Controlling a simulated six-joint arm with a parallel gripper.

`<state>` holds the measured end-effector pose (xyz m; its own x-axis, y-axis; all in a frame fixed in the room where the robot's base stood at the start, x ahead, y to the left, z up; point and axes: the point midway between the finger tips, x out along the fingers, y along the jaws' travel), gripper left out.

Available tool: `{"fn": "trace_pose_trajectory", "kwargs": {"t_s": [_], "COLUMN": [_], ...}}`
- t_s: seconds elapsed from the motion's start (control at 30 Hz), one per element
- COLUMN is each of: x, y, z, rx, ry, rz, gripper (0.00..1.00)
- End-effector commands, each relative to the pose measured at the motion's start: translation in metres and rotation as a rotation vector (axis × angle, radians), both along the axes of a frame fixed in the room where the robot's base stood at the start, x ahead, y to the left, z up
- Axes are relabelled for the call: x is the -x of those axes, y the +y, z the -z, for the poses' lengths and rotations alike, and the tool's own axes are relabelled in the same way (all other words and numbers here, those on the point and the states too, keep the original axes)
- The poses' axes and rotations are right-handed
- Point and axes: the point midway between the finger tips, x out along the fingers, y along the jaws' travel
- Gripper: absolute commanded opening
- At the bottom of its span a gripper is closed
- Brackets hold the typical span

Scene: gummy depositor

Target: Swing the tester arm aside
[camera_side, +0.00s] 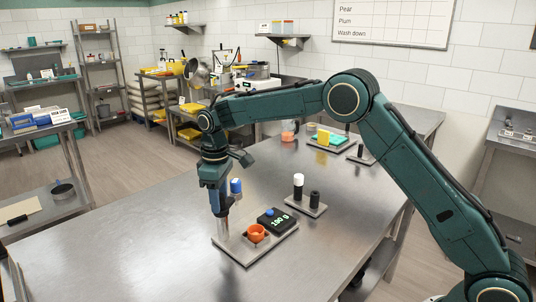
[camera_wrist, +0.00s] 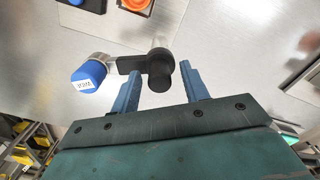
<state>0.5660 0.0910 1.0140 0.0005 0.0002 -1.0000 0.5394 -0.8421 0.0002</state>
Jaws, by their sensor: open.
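The tester has a grey base plate (camera_side: 246,256) on the steel table. On it are an orange cup (camera_side: 257,233) and a black box with a lit display (camera_side: 273,219). My gripper (camera_side: 222,212) points down over the plate's left end. In the wrist view my gripper (camera_wrist: 160,88) is open, with one finger each side of the knob. Contact cannot be told.
A small plate (camera_side: 318,211) with a white-topped and a black cylinder stands behind the tester to the right. A teal tray with a yellow block (camera_side: 323,138) and a pink jar (camera_side: 288,131) are farther back. The front left table (camera_side: 130,235) is clear.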

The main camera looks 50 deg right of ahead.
Motion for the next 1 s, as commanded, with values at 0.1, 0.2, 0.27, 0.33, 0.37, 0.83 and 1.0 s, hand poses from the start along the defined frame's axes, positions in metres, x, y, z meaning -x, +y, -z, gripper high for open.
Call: {"fn": "trace_pose_trajectory", "kwargs": {"t_s": [0.1, 0.2, 0.27, 0.33, 0.37, 0.83, 1.0], "x": [0.0, 0.0, 0.0, -0.001, -0.001, -0.001, -0.001], "y": [0.0, 0.0, 0.0, 0.0, 0.0, 0.0, 0.0], "z": [-0.004, -0.01, -0.016, -0.024, -0.028, -0.104, -0.123], "rx": [0.0, 0.0, 0.0, -0.001, 0.0, 0.0, -0.001], "ry": [-0.001, -0.001, -0.002, -0.003, -0.004, -0.004, -0.003], "rz": [0.0, 0.0, 0.0, 0.0, 0.0, 0.0, 0.0], "gripper": [0.45, 0.45, 0.45, 0.45, 0.45, 0.45, 0.45]}}
